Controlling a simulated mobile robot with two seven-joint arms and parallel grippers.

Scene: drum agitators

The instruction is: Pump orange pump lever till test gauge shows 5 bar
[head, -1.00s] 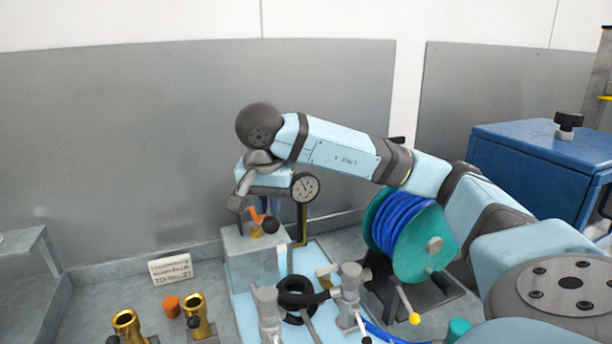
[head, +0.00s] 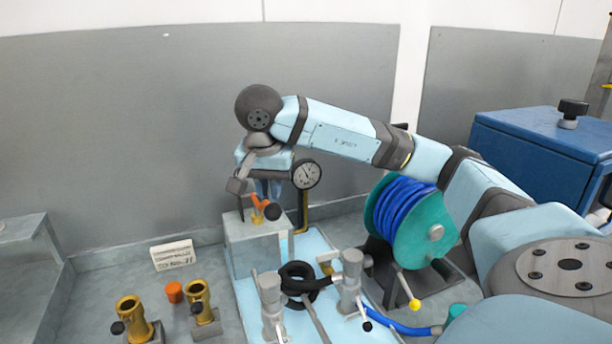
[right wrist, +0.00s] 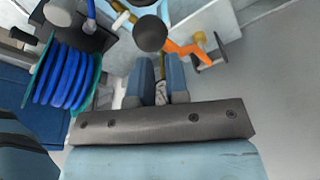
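The orange pump lever (head: 260,201) with its black ball knob (head: 273,211) sits on top of a grey tank block (head: 254,248). In the right wrist view the lever (right wrist: 188,48) slants right of the knob (right wrist: 150,34). My right gripper (head: 268,190) points down just above the knob. In the wrist view its two blue fingers (right wrist: 161,72) stand a narrow gap apart, with the knob beyond their tips; I cannot tell whether they touch it. The round test gauge (head: 306,174) stands on a brass pipe right of the gripper; its reading is too small to tell. My left gripper is out of view.
A hose reel (head: 427,240) with blue hose stands to the right, before a blue box (head: 535,150). Grey valve posts (head: 350,280) and a black ring (head: 298,284) are in front. Brass fittings (head: 130,308), an orange cap (head: 174,292) and a sign (head: 173,255) are at left.

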